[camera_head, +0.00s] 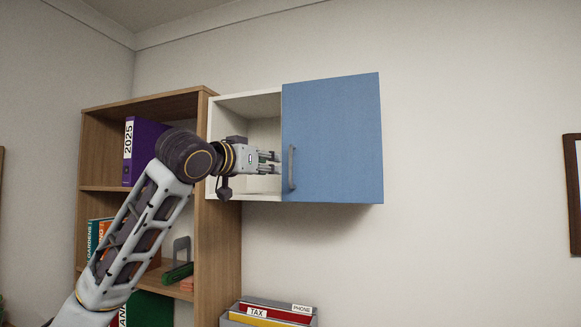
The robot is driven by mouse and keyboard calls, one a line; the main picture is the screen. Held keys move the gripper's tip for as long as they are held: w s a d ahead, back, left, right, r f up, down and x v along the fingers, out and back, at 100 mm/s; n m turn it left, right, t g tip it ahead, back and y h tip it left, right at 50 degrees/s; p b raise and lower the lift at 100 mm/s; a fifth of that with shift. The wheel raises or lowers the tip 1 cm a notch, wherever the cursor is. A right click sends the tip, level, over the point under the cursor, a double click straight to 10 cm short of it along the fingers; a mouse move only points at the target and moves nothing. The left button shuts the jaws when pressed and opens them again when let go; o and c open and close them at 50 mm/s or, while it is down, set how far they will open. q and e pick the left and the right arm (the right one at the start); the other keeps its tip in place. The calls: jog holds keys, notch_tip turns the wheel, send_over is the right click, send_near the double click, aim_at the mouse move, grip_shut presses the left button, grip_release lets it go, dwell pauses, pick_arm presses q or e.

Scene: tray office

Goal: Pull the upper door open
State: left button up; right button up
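A blue door (335,135) with a grey vertical handle (292,168) near its left edge covers the right part of a white wall cabinet (245,107). The left part of the cabinet is uncovered and shows its pale inside. My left gripper (276,163) is in front of this opening and points right. Its two fingers are apart with nothing seen between them. The fingertips end at about the door's left edge, just left of the handle. I cannot tell how far they are from the door in depth. My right gripper is not in view.
A wooden shelf (218,240) stands left of the cabinet, with a purple binder (146,140) and other binders on it. A grey file box (240,318) with labelled folders is below. A dark frame (571,195) hangs at far right.

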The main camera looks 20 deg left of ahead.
aim_at(290, 167)
pick_arm(q)
jog(key=p+x, duration=0.3)
jog(key=x, duration=0.6)
jog(key=shift+w+d, duration=0.1)
jog(key=shift+w, duration=0.25)
jog(key=shift+p+x, duration=0.55)
jog(key=shift+x, duration=0.65)
grip_shut()
